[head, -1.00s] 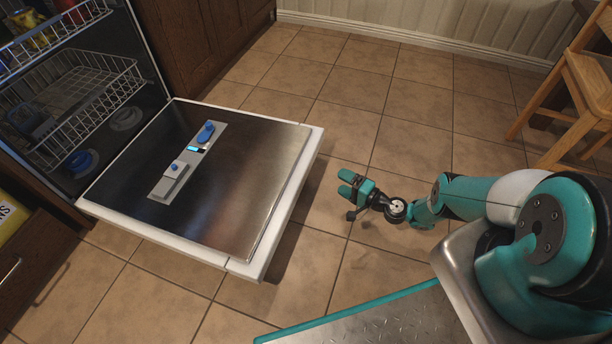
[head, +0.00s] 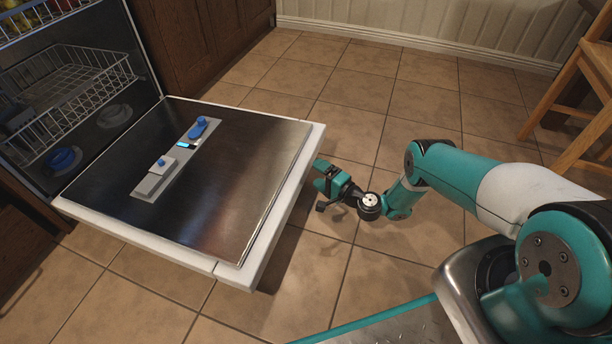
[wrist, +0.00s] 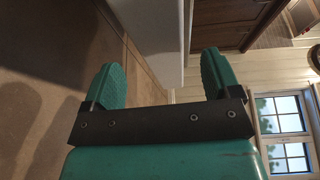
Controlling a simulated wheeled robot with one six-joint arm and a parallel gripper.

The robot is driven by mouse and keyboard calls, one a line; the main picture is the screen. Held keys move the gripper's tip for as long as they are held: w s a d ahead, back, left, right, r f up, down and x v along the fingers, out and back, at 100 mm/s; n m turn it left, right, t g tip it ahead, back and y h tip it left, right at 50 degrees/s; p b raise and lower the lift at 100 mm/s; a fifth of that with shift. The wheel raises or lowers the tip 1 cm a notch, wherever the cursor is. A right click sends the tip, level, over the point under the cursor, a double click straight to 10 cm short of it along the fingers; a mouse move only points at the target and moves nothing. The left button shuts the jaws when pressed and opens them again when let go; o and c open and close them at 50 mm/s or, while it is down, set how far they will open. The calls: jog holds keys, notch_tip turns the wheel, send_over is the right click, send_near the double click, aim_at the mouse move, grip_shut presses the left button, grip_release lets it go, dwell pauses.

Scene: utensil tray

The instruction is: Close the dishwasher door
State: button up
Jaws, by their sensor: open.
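The dishwasher door (head: 235,175) is folded down, roughly level, with its steel inner face up and a white rim. A grey dispenser panel (head: 175,160) with blue parts sits on it. My gripper (head: 322,177) is low, at the right of the door's outer edge, close to the rim; I cannot tell whether it touches. In the wrist view my gripper (wrist: 160,85) is open with teal fingers apart and nothing held. The white door edge (wrist: 158,40) shows ahead between the fingers.
The dishwasher's wire rack (head: 65,95) is inside the tub at the left. A wooden chair (head: 580,100) stands at the right. Dark cabinets (head: 200,40) are behind the door. Tiled floor (head: 350,105) is clear between door and chair.

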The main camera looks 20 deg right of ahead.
aim_at(309, 168)
jog(key=b+x, duration=0.3)
jog(key=shift+f, duration=0.3)
jog(key=shift+r+b+x, duration=0.2)
jog(key=shift+b+x, duration=0.45)
jog(key=shift+x, duration=0.7)
jog(key=shift+c, duration=0.5)
